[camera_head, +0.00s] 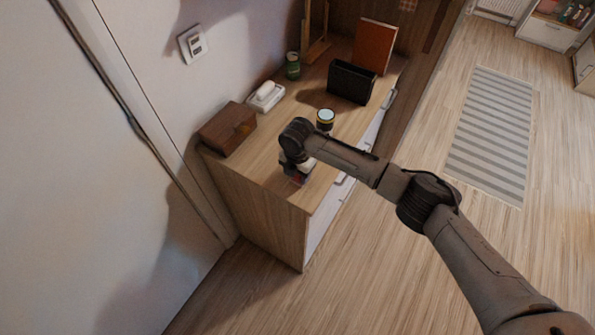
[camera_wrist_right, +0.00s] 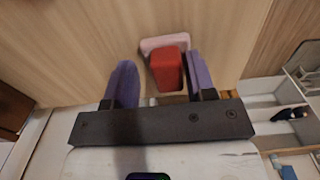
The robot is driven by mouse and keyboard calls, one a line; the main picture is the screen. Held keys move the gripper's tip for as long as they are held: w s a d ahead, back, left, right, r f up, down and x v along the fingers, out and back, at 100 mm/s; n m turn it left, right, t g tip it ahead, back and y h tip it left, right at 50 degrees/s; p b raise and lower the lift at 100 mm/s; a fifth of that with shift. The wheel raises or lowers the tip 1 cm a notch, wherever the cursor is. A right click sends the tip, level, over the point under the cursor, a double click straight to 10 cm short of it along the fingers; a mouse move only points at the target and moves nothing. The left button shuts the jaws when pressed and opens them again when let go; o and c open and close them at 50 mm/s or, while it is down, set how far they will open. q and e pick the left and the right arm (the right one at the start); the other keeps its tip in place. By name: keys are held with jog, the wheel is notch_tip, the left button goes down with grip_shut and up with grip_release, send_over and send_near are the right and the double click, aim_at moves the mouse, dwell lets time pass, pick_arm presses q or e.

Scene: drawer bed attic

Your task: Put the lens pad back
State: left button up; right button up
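My right gripper (camera_head: 295,178) is over the near end of the wooden cabinet top, pointing down. In the right wrist view its two purple fingers (camera_wrist_right: 160,82) are apart. A small red block (camera_wrist_right: 168,70) is between them, close to the right finger with a gap to the left finger. A pale pink pad-like piece (camera_wrist_right: 163,42) lies just beyond the block. I cannot tell whether either is the lens pad, or whether they are joined. In the head view the arm and gripper mostly hide this spot. My left gripper is not in view.
The wall bounds the left side.

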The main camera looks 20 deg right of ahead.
jog(key=shift+r, duration=0.3)
notch_tip(320, 180, up, 12)
jog(key=p, duration=0.2)
jog(key=shift+f, duration=0.15)
